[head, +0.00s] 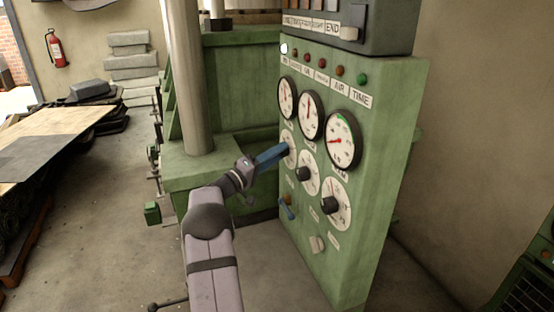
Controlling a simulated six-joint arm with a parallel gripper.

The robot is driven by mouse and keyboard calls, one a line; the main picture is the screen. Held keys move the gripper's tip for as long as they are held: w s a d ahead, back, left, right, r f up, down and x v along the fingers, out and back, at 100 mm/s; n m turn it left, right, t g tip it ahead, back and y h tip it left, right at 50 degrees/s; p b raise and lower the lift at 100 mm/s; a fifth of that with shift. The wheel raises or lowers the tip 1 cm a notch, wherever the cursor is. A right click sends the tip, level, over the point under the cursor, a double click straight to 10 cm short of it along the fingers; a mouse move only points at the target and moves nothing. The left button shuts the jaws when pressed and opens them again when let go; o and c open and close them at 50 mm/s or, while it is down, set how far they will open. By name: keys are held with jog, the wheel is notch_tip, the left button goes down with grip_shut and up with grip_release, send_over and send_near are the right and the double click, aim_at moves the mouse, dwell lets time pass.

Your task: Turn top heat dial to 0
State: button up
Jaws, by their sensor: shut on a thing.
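The green control panel (379,195) stands right of the middle, with a slanting row of three round knob dials below three gauges. My gripper (284,149), with blue fingers, reaches from the left to the leftmost dial (291,154) and is shut on its knob, which the fingers hide. The dial's pale face shows partly around the fingertips. Its setting and label are too small to read, so I cannot tell from lettering that it is the top heat dial.
The middle dial (308,175) and right dial (335,204) have black knobs. Gauges (342,140) with red needles sit above. A blue-handled lever (286,209) and a pale knob (317,244) are lower down. A thick metal column (187,80) stands left; the floor in front is open.

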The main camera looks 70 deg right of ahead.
jog(key=n+y+p, duration=0.1)
jog(key=n+p, duration=0.1)
jog(key=n, duration=0.2)
jog(key=n+y+p, duration=0.2)
jog(key=n, duration=0.2)
jog(key=r+n+t+y+p, duration=0.1)
jog(key=n+y+p, duration=0.1)
jog(key=n, duration=0.3)
jog(key=shift+p, duration=0.3)
dwell(0.4)
jog(key=o, duration=1)
jog(key=shift+o, duration=0.2)
